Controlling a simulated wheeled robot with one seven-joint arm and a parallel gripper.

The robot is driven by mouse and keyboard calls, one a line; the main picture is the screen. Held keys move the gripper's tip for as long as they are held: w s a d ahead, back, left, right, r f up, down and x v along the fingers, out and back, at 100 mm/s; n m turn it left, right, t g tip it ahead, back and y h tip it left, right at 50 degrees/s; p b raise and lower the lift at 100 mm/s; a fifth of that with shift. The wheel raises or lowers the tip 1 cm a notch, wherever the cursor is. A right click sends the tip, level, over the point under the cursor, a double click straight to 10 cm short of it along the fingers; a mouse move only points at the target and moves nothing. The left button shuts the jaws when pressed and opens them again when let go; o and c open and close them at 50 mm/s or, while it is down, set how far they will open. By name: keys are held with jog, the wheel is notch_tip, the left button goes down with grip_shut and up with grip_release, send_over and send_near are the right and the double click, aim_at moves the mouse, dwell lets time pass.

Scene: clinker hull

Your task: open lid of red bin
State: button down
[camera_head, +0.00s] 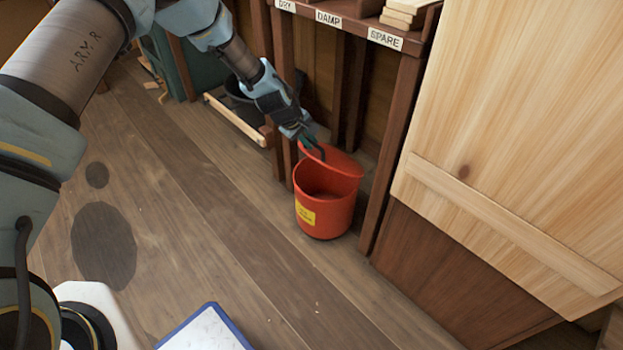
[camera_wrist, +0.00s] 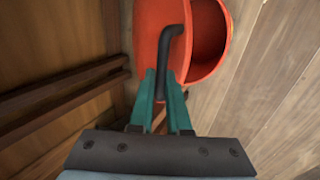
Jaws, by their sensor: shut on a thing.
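The red bin (camera_head: 322,212) stands on the plank floor against the wooden shelving, with a yellow label on its front. Its red lid (camera_head: 343,160) is tilted up at the back, and the bin's inside shows. My gripper (camera_head: 311,145) is at the lid's left edge. In the wrist view my gripper (camera_wrist: 162,105) has its green fingers shut on the dark curved handle (camera_wrist: 166,48) of the lid. The lid (camera_wrist: 150,40) and the open bin (camera_wrist: 208,45) also show there. The fingers hide the handle's lower end.
A wooden shelf with labels DRY, DAMP and SPARE (camera_head: 385,38) stands behind the bin, its post close on the bin's right. A large pale wooden panel (camera_head: 510,150) fills the right. A blue-edged white board (camera_head: 205,330) is at the bottom.

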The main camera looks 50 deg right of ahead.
jog(key=shift+y, duration=0.5)
jog(key=shift+s+d+r+p, duration=0.1)
jog(key=shift+d+r+p, duration=0.95)
jog(key=shift+d+r, duration=0.65)
jog(key=shift+d, duration=0.35)
jog(key=shift+s+d+r+y, duration=0.1)
jog(key=shift+d+r+y, duration=0.3)
jog(key=shift+d, duration=0.2)
jog(key=shift+d+r+y, duration=0.3)
jog(key=shift+d+r, duration=0.1)
jog(key=shift+d, duration=0.2)
